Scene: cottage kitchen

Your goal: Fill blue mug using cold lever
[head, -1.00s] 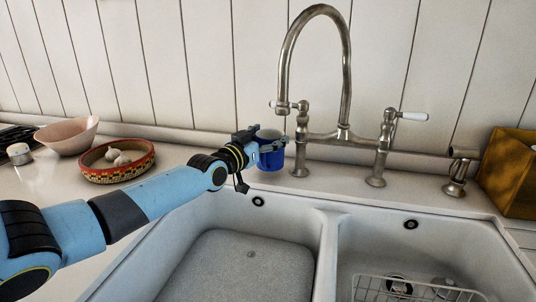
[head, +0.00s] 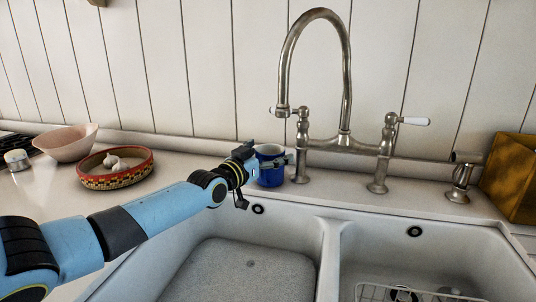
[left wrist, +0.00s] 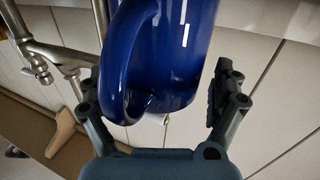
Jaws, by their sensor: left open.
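The blue mug (head: 271,177) is upright at the back rim of the sink, left of the tap's left post, and appears to stand on the counter. My left gripper (head: 264,160) is at the mug's left side, open, with its fingers reaching around it. In the left wrist view the mug (left wrist: 178,65), its handle toward me, lies between the spread fingers (left wrist: 155,88). The bridge tap (head: 345,143) has a right lever with a white handle (head: 414,121) and a left lever (head: 275,111) partly behind the spout. The mug's inside is mostly hidden. My right gripper is out of view.
The double sink (head: 329,250) lies in front, with a wire rack (head: 380,292) in its right basin. A patterned bowl (head: 90,181) with pale round things and a pink bowl (head: 66,146) stand on the left counter. A yellow box (head: 510,178) is at right.

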